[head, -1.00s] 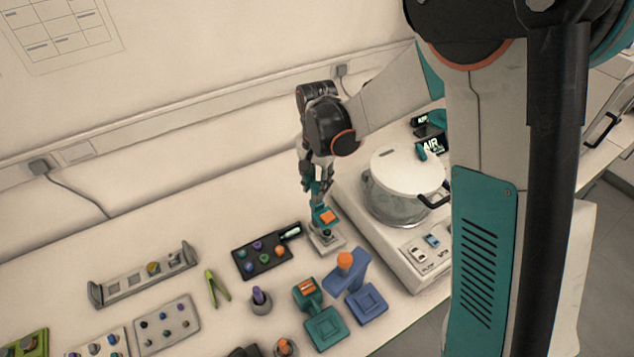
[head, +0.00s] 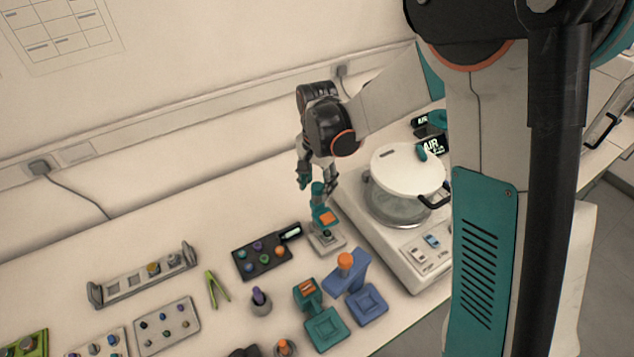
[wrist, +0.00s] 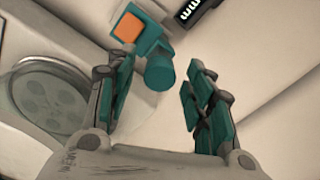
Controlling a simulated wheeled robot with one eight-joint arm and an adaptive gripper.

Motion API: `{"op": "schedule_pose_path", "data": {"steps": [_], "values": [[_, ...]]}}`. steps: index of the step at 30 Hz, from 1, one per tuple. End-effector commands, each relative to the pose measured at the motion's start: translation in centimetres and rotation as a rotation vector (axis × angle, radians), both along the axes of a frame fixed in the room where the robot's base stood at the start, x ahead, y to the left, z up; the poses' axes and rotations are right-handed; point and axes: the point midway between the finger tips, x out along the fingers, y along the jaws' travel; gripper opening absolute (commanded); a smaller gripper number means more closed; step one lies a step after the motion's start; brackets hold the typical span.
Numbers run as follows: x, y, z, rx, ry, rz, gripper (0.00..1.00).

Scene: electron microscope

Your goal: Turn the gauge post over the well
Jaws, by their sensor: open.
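The gauge post (head: 318,197) is a teal upright with a side arm bearing an orange square (head: 327,218). It stands on a small pale base (head: 325,246) beside the white machine. A small dark round spot on this base, perhaps the well (head: 326,234), shows just below the orange square in the head view; I cannot tell whether the arm is right over it. My gripper (head: 317,181) is open around or just above the post top, one finger on each side. In the wrist view, the round teal post top (wrist: 160,73) lies between the spread fingers, with gaps both sides.
The white machine with a round lidded chamber (head: 405,170) stands close on the right. A dark tray of coloured knobs (head: 266,256) lies to the left. Blue (head: 367,303) and teal (head: 325,327) stands are in front. A wall runs behind the bench.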

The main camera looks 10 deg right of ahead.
Motion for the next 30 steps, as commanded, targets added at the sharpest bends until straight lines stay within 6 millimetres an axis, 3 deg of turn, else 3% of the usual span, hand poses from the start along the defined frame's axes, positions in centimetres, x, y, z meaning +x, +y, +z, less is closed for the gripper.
{"op": "schedule_pose_path", "data": {"steps": [5, 21, 30], "values": [[0.0, 0.0, 1.0, 0.000, 0.000, 0.000, 0.48], [0.0, 0.0, 10.6, 0.000, 0.000, 0.000, 0.48], [0.0, 0.0, 12.0, 0.000, 0.000, 0.000, 0.48]]}}
